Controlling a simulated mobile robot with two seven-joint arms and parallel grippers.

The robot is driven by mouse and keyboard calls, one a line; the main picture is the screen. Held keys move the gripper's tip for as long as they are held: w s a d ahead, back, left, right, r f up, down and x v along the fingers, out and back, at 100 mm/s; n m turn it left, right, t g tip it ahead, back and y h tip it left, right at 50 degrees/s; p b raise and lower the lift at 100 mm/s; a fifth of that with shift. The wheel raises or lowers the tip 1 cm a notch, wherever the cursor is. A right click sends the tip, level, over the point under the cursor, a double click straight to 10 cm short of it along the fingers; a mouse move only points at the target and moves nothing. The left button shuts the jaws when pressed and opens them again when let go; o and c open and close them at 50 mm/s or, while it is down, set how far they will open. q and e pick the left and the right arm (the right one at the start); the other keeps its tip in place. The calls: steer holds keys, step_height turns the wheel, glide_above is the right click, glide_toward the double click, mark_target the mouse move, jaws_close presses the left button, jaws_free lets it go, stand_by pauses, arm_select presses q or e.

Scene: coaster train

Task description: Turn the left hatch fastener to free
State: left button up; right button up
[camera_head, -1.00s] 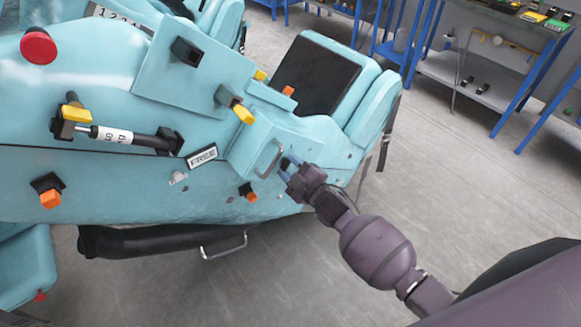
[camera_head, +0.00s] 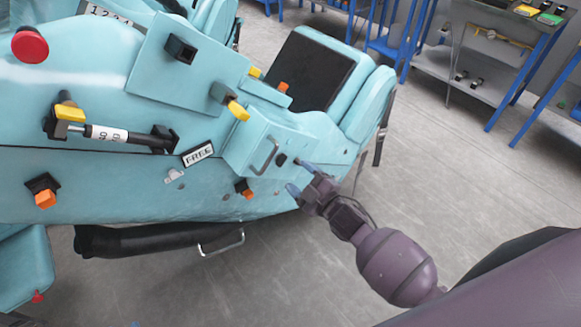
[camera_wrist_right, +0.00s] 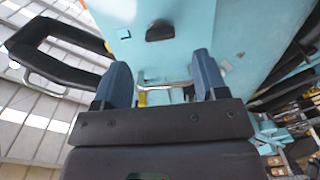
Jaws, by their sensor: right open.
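The teal coaster car (camera_head: 100,190) fills the left of the head view. A raised teal box (camera_head: 240,150) with a silver handle (camera_head: 264,156) is on its side, with a small black knob (camera_head: 281,160) right of the handle. A FREE label (camera_head: 198,154) sits left of the box, above a small pale latch (camera_head: 174,176). Which part is the left hatch fastener I cannot tell for sure. My right gripper (camera_head: 298,176) is open and empty, just right of the box and knob. In the right wrist view, a silver handle (camera_wrist_right: 165,86) shows beyond the spread fingers. My left gripper is not visible.
Yellow knobs (camera_head: 237,110), orange knobs (camera_head: 45,198) and a black damper (camera_head: 125,135) stick out of the car. A black padded bar with a silver handle (camera_head: 222,243) runs below. Blue-framed shelves (camera_head: 480,70) stand behind. Grey floor is clear at right.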

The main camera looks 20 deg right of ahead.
steer(key=v, duration=0.4)
steer(key=shift+s+d, duration=0.1)
steer(key=shift+s, duration=0.2)
stand_by(0.3)
steer(key=s+d+f+m+g+h, duration=0.2)
steer(key=s+d+f+m+h, duration=0.1)
steer(key=s+m, duration=0.3)
steer(key=s+d+f+m+g+h, duration=0.3)
steer(key=s+f+m, duration=0.3)
steer(key=s, duration=0.4)
steer(key=shift+s+d+m, duration=0.3)
steer(key=shift+d, duration=0.05)
stand_by(0.7)
